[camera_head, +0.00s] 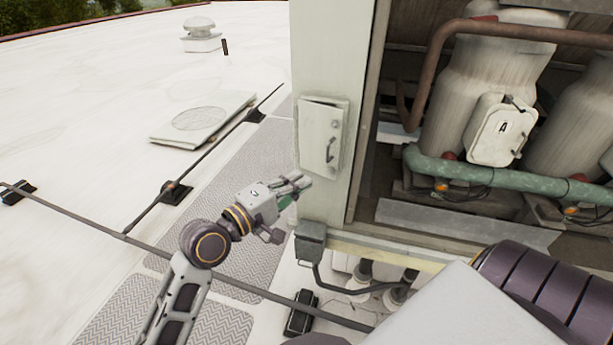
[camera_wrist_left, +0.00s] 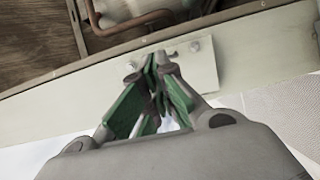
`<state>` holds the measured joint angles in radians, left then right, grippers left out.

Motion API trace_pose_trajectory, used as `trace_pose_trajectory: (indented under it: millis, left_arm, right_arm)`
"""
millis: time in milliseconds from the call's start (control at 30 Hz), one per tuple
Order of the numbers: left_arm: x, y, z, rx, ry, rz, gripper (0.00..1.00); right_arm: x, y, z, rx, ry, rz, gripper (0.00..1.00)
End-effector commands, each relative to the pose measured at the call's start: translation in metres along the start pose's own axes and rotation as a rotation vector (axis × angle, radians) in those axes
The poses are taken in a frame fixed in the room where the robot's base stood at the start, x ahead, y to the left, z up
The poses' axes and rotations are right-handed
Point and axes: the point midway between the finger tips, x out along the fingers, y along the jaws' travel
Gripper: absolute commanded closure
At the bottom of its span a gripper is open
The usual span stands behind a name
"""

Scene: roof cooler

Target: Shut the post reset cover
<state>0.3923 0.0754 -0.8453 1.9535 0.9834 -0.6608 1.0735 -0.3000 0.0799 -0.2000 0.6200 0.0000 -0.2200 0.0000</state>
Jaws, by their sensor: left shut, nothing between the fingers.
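The post reset cover (camera_head: 321,138) is a small pale panel with a dark handle on the pale post (camera_head: 325,45). It sits close to its frame, slightly skewed against it; I cannot tell whether it is fully flush. My left gripper (camera_head: 304,181) is shut and empty, with its fingertips just below the cover's lower edge in the head view. In the left wrist view the closed green-padded fingers (camera_wrist_left: 155,62) overlap a pale plate with small round fittings (camera_wrist_left: 205,70), probably the cover; contact is unclear. My right gripper is out of view.
A grey box (camera_head: 310,241) with a conduit sits at the post's foot. A dark rod (camera_head: 250,288) crosses the roof. Open roof lies left.

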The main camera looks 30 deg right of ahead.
Motion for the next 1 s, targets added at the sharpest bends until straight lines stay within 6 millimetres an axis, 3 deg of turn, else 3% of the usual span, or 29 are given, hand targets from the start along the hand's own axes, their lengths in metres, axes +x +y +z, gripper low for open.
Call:
trace_pose_trajectory:
  millis: [233, 600, 900, 1000]
  left_arm:
    - [-0.015, 0.000, 0.001, 0.000, -0.001, 0.000, 1.00]
    - [-0.018, 0.000, 0.001, 0.000, -0.001, 0.001, 1.00]
    - [-0.017, 0.001, -0.001, 0.046, 0.005, 0.005, 1.00]
    - [-0.017, 0.001, -0.004, 0.101, 0.015, 0.009, 1.00]
  right_arm:
    - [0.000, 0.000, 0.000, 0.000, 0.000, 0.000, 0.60]
    - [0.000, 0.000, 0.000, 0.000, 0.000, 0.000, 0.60]
    - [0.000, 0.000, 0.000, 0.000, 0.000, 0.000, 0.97]
    - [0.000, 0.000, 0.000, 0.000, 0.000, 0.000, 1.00]
